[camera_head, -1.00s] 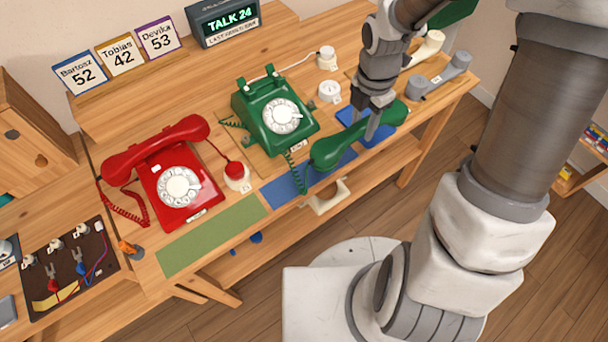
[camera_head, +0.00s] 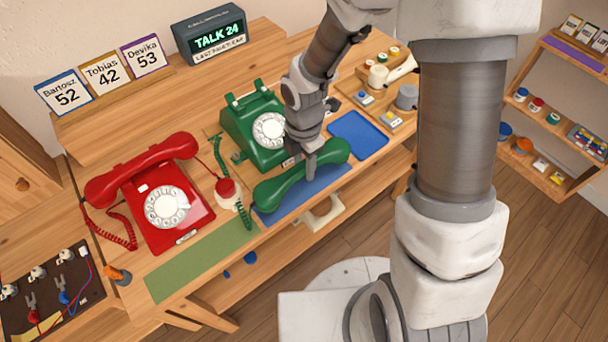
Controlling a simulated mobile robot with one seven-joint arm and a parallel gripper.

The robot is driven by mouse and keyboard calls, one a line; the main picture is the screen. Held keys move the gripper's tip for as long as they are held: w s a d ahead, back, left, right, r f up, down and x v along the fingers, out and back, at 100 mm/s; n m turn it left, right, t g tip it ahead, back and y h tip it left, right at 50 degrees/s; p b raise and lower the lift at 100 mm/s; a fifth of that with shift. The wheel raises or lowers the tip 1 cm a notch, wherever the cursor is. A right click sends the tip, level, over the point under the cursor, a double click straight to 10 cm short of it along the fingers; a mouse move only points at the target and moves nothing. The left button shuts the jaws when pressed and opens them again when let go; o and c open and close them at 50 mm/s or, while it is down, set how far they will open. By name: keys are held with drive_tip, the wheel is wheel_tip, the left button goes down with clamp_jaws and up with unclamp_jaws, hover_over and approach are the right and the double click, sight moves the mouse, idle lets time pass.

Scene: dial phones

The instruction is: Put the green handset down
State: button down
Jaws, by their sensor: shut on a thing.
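The green handset (camera_head: 283,190) is in my gripper (camera_head: 311,172), which is shut around the middle of its grip. The handset lies over the blue mat (camera_head: 318,184) in front of the green phone; I cannot tell whether it touches the mat. Its coiled green cord (camera_head: 243,212) hangs at its left end. The green phone base (camera_head: 240,125) stands behind, its cradle empty. My wrist covers the right side of the base and part of its dial.
The red phone (camera_head: 165,207) with its handset on stands to the left. A red button (camera_head: 227,190) sits between the phones. A green mat (camera_head: 190,262) lies front left, bare. A blue tray (camera_head: 358,134) at right is empty.

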drive_tip(key=shift+f+b, duration=0.5)
drive_tip(key=shift+f, duration=1.45)
drive_tip(key=shift+f, duration=0.15)
drive_tip(key=c, duration=0.5)
unclamp_jaws()
